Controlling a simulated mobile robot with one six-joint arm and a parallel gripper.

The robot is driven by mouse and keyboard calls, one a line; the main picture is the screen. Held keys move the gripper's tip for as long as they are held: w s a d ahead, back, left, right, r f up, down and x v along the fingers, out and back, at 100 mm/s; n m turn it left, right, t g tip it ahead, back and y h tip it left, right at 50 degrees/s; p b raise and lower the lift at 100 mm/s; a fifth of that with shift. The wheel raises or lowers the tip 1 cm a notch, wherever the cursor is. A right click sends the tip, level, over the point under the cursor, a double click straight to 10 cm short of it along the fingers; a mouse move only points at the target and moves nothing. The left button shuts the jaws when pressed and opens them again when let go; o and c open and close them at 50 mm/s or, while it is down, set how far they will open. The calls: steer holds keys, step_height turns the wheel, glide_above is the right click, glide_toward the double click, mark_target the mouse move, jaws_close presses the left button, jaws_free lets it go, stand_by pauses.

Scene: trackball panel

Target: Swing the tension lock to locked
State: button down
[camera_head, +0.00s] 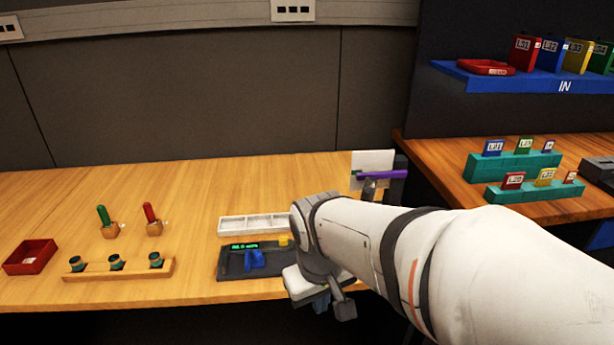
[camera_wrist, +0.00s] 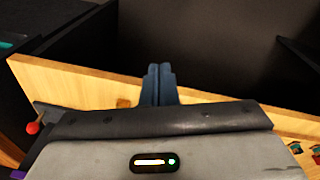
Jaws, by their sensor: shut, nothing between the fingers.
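The dark panel (camera_head: 233,268) lies near the front edge of the wooden table in the head view. It carries a green-lit display (camera_head: 245,246), a blue part (camera_head: 255,260) and a yellow part (camera_head: 284,240). I cannot tell which part is the tension lock; my arm may hide part of the panel's right side. My gripper (camera_head: 321,302) is just right of the panel, by the table's front edge. In the wrist view its fingers (camera_wrist: 158,84) are together and empty. A red ball (camera_wrist: 33,127) shows at the left there; I cannot tell what it belongs to.
A white tray (camera_head: 252,225) lies behind the panel. A wooden rail (camera_head: 120,270) with dark knobs, red and green levers (camera_head: 150,212) and a red bin (camera_head: 30,257) are to the left. A purple bar (camera_head: 382,175) is behind my arm. Bare table lies farther back.

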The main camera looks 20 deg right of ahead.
steer(key=w+d+f+n+g+h+p, duration=0.1)
steer(key=w+d+n+g+h+p, duration=0.1)
steer(key=w+d+n+h, duration=0.4)
steer(key=w+d+f+n+g+h+p, duration=0.1)
steer(key=w+d+n+h+p, duration=0.25)
steer(key=d+n+h, duration=0.4)
steer(key=w+n+t, duration=0.1)
steer(key=w, duration=0.1)
steer(key=w+d+f+n+t+h, duration=0.1)
steer(key=w+n, duration=0.1)
steer(key=w, duration=0.1)
steer(key=w+d+n+t+h, duration=0.1)
steer(key=w, duration=0.1)
steer(key=shift+w+f+t, duration=0.15)
steer(key=shift+w+t, duration=0.15)
steer(key=shift+w, duration=0.1)
steer(key=shift+w+a+f+n+t+h, duration=0.1)
steer(key=shift+w+f+n+t+h, duration=0.15)
steer(key=shift+w+n+t, duration=0.2)
steer(key=d, duration=0.4)
steer(key=w+d+f+p, duration=0.1)
steer(key=d, duration=0.4)
steer(key=w+d+p, duration=0.1)
steer(key=d, duration=0.4)
steer(key=shift+f, duration=0.2)
steer(key=shift+a, duration=0.1)
